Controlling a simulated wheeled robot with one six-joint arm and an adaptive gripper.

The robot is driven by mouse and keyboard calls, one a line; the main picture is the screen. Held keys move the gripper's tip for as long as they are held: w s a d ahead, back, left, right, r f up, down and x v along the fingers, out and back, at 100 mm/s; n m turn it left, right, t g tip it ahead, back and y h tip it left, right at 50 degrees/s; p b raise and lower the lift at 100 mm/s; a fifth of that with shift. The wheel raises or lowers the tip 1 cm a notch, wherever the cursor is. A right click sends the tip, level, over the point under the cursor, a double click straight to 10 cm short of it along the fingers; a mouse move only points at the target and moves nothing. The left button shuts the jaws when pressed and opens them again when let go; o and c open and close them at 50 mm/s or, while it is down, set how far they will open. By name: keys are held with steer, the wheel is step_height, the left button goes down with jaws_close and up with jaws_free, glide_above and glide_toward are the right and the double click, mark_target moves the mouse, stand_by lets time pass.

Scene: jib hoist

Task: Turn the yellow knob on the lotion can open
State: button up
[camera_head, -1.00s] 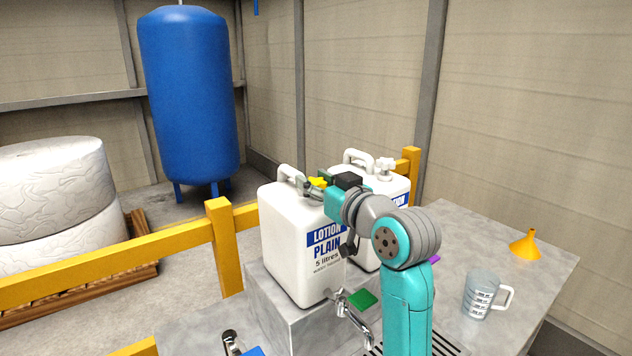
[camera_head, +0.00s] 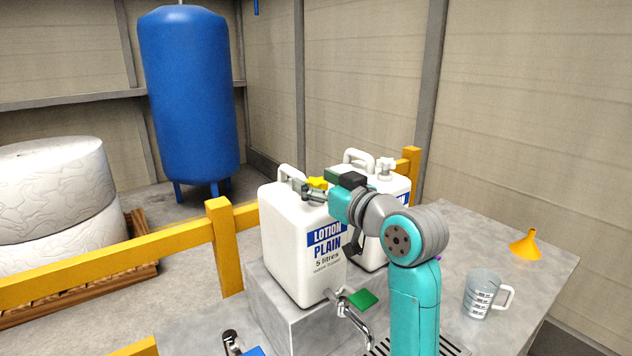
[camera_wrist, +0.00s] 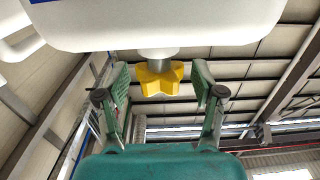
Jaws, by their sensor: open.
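The white lotion can (camera_head: 300,245) stands upright on a raised grey block. Its yellow knob (camera_head: 317,183) sits on top, near the handle, and shows star-shaped on a short grey stem in the wrist view (camera_wrist: 160,78). My gripper (camera_head: 314,194) is at the top of the can, beside the knob. In the wrist view my gripper (camera_wrist: 161,88) is open, with one finger on each side of the knob and a visible gap on both sides. In the head view the fingers are small and partly hidden by my wrist.
A second white can (camera_head: 385,190) with a white knob stands behind my arm. A tap with a green handle (camera_head: 362,299) juts from the can's front. A measuring jug (camera_head: 480,296) and an orange funnel (camera_head: 526,245) stand on the right of the bench. A yellow rail (camera_head: 219,250) runs behind.

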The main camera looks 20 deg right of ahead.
steer(key=v, duration=1.1)
steer(key=shift+s, duration=0.4)
steer(key=shift+d, duration=0.15)
